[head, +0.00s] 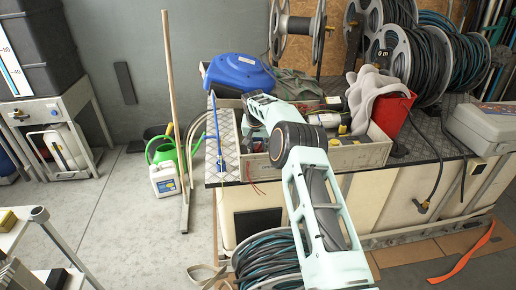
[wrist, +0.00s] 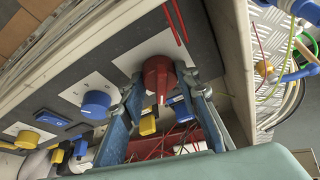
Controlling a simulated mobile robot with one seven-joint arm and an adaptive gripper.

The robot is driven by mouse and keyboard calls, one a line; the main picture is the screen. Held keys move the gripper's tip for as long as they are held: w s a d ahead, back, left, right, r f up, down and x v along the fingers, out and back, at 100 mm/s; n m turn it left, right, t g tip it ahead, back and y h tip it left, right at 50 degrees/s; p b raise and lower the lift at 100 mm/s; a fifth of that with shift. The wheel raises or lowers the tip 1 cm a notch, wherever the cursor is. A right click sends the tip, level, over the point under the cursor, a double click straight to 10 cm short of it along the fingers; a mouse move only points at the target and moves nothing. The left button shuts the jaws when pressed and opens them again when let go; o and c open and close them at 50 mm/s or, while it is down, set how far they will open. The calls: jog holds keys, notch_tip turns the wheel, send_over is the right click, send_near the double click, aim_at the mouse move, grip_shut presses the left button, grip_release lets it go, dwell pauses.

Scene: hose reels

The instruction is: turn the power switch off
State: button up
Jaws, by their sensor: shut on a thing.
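The power switch appears to be a red rotary knob (wrist: 158,75) on a white plate in the wrist view, with a pale pointer mark on its face. It sits on the grey panel (wrist: 60,98) of an equipment box. My gripper (wrist: 162,92) has its two blue-grey fingers on either side of the red knob, shut on it. In the head view my arm reaches over the box (head: 358,156) on the bench; the knob and fingertips are hidden there by the arm.
Blue (wrist: 96,104) and yellow (wrist: 28,139) knobs sit on the same panel. Red wires (wrist: 176,22) hang close to the red knob. The floor at left is mostly clear.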

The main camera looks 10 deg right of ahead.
jog(key=n+y, duration=0.1)
jog(key=n, duration=0.2)
jog(key=n+y, duration=0.1)
jog(key=n, duration=0.1)
jog(key=shift+d+n, duration=0.2)
jog(key=shift+n, duration=0.2)
jog(key=shift+r, duration=0.1)
dwell(0.3)
jog(key=o, duration=1.2)
jog(key=shift+c, duration=0.2)
jog(key=v, duration=1.2)
jog(key=shift+d, duration=0.25)
